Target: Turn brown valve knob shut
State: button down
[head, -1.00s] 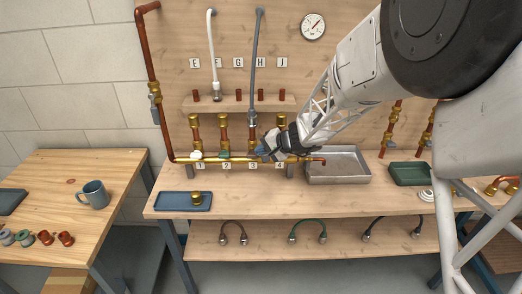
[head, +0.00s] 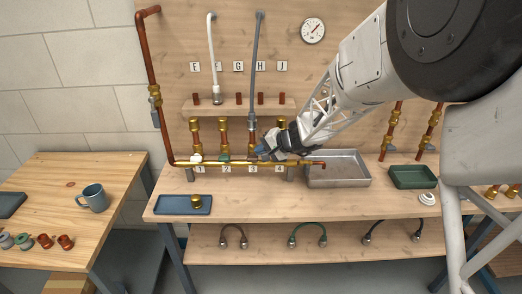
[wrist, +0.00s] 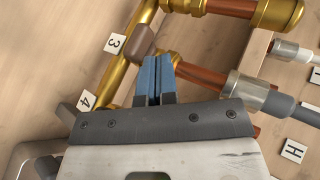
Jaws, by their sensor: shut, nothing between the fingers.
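The brown valve knob (wrist: 145,40) sits on the brass manifold pipe beside the label 3 in the wrist view. It is a small blocky handle, set along the pipe at the foot of a copper branch. My gripper (wrist: 156,62) is shut and empty, its blue fingertips together just below the knob in the picture. The tips look very close to the knob; I cannot tell whether they touch it. In the head view my gripper (head: 262,150) is at the manifold's right part, and the knob is hard to make out there.
A white knob (head: 196,158) and a green knob (head: 225,157) sit left along the manifold. A grey hose (head: 256,75) rises beside my gripper. A metal tray (head: 338,180) stands to the right. The bench front is mostly clear around a blue tray (head: 167,207).

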jog(key=shift+r, duration=0.1)
jog(key=w+a+r+v, duration=0.1)
jog(key=r+v, duration=0.1)
jog(key=v, duration=1)
jog(key=shift+s, duration=0.1)
dwell(0.3)
jog(key=s+d+r+n+g+h, duration=0.1)
jog(key=s+d+r+h, duration=0.1)
jog(key=s, duration=1)
jog(key=s+d+r+n+h, duration=0.2)
jog(key=s+d+h, duration=0.2)
jog(key=s, duration=0.9)
jog(key=s+d+r+n+g+h, duration=0.1)
jog(key=s+d+r+h, duration=0.1)
jog(key=s, duration=1.1)
jog(key=shift+s+d+r+n+g+h, duration=0.15)
jog(key=shift+s+d+n+g+h, duration=0.15)
jog(key=shift+d+h, duration=0.65)
